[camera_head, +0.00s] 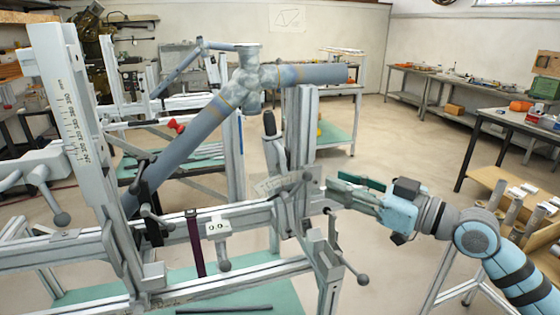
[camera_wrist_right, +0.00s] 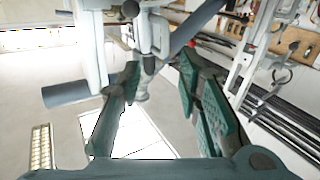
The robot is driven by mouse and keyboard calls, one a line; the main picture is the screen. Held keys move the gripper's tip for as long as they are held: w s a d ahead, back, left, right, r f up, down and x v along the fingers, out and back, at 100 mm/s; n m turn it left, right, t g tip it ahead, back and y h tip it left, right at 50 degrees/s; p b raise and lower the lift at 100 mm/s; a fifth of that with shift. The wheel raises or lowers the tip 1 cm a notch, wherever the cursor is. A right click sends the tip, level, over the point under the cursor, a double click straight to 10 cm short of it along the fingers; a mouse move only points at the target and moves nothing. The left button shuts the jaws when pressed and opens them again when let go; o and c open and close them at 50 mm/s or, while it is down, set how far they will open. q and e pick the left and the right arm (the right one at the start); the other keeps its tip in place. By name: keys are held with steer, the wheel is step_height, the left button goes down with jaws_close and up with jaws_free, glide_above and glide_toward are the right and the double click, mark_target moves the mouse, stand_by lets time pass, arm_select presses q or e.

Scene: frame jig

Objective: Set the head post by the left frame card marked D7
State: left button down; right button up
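The frame jig has a tall left post (camera_head: 65,110) with a printed scale and a shorter right post (camera_head: 303,130). I cannot tell which one is the head post. Blue-grey tubes (camera_head: 190,140) meet at a grey joint (camera_head: 248,80) above the jig. A tilted plate with faint marks (camera_head: 278,184) sits at the right post's foot. My right gripper (camera_head: 332,190) is just right of that foot, its green-padded fingers apart; no contact can be made out. In the right wrist view the gripper (camera_wrist_right: 158,72) is open with nothing gripped. My left gripper is not in view. No card marked D7 is legible.
A small readout (camera_head: 217,228) hangs on the jig's lower rail. Black-knobbed levers (camera_head: 350,265) stick out near my right gripper. A wooden tray of short tubes (camera_head: 515,205) stands at the right. A frame sketch (camera_head: 287,17) is on the back wall. Open floor lies behind the right arm.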

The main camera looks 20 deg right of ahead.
mark_target(285, 163)
steer(key=p+x, duration=0.1)
steer(key=x, duration=0.3)
steer(key=p+x, duration=0.1)
steer(key=x, duration=0.4)
steer(key=p+x, duration=0.1)
steer(key=x, duration=0.4)
steer(key=shift+s+a+r, duration=0.1)
steer(key=shift+a+r, duration=0.1)
steer(key=shift+a, duration=0.35)
jaws_close()
